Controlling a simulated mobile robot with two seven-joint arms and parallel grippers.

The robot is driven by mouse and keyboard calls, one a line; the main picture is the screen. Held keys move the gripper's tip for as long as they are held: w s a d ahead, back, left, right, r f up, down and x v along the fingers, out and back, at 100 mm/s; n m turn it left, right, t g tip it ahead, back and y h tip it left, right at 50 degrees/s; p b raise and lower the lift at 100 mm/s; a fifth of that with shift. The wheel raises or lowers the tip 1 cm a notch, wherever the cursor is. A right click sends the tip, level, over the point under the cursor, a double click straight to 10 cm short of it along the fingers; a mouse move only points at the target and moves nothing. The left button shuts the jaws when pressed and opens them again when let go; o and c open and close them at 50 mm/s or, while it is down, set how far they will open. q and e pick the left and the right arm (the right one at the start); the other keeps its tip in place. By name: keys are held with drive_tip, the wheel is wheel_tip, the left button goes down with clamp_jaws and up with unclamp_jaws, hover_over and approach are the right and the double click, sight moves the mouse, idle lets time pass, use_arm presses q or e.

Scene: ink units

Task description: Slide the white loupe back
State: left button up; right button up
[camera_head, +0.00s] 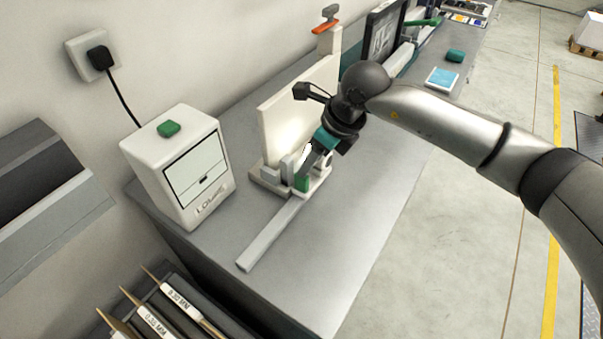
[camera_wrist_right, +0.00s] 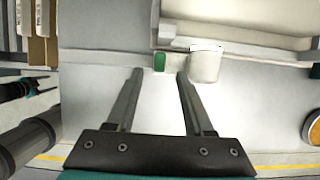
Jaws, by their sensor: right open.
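A small white cylindrical piece, which may be the white loupe, shows in the right wrist view (camera_wrist_right: 205,64), just beyond and right of my right fingertips. In the head view it is partly hidden by my gripper. A small green block (camera_head: 302,183) sits beside it on the pale stand and lies ahead of the gap between my fingers in the wrist view (camera_wrist_right: 159,62). A grey rail (camera_head: 268,238) runs from the stand toward the front. My right gripper (camera_head: 303,167) is open, with nothing between its fingers, low over the stand. My left gripper is not in view.
A white box lettered "LOUPE" (camera_head: 186,172) with a green button (camera_head: 168,129) stands at left. A tall pale panel (camera_head: 299,108) rises behind the rail. Labelled sticks (camera_head: 180,298) lie at front left. The bench (camera_head: 350,235) right of the rail is clear.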

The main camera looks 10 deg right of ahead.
sight(312, 170)
drive_tip(key=x, duration=0.7)
drive_tip(key=shift+c, duration=0.3)
clamp_jaws()
idle(1.0)
